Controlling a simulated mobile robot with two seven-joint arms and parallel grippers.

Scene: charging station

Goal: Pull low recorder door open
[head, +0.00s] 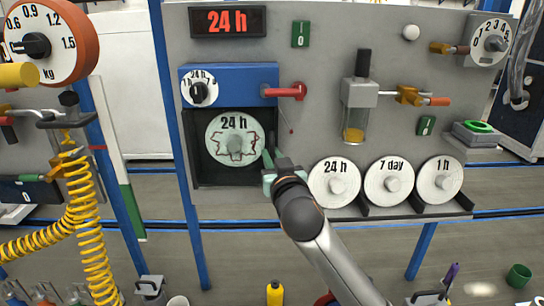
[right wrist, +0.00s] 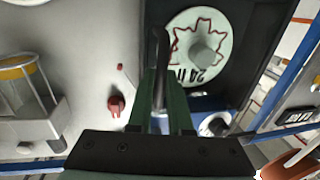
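The recorder has a blue upper housing (head: 233,88) with a small 24 h dial and a red handle (head: 285,91). Below it is a black lower box (head: 200,172), with a pale 24 h disc (head: 232,132) visible inside its frame; I cannot tell how far its door is open. My right gripper (head: 270,159) is at the box's right edge. In the right wrist view its green fingers (right wrist: 162,85) reach toward a dark upright piece (right wrist: 160,48) beside the disc. Whether they grip that piece is unclear. My left gripper is not in view.
Three white discs (head: 338,182) stand in a row right of my gripper. A glass cup with yellow contents (head: 355,128) hangs on the grey panel above them. A yellow coiled hose (head: 92,235) and a blue post (head: 181,145) are left.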

